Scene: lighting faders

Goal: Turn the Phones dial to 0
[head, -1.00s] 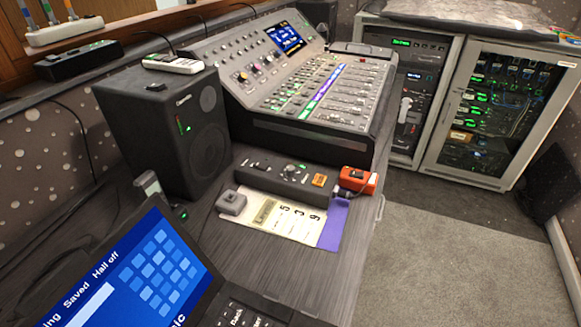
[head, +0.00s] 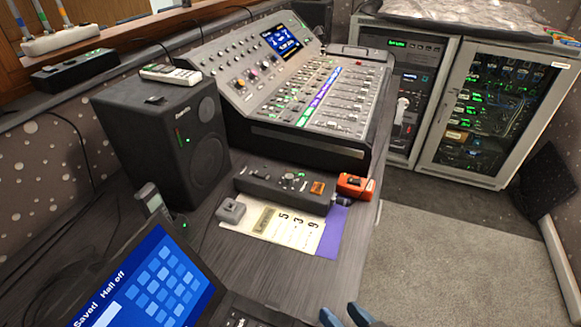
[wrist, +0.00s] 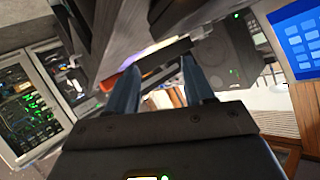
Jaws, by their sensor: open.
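No label reading Phones is legible, so I cannot tell for sure which knob is the Phones dial. A low black control box (head: 258,187) lies on the desk in front of the mixer, with a small knob (head: 289,176) and green lights on top. The mixer (head: 310,138) behind it carries many small knobs and faders. My gripper (head: 345,312) shows only its two blue-grey fingertips at the bottom edge, well short of the box. In the wrist view my gripper (wrist: 160,72) has its fingers apart with nothing held between them.
An orange box (head: 355,186) sits at the right end of the black box. A speaker (head: 165,140) stands left, a blue-screened laptop (head: 150,285) at front left. A paper sheet (head: 262,222) and grey block (head: 231,211) lie in front. Carpet (head: 450,250) at right is clear.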

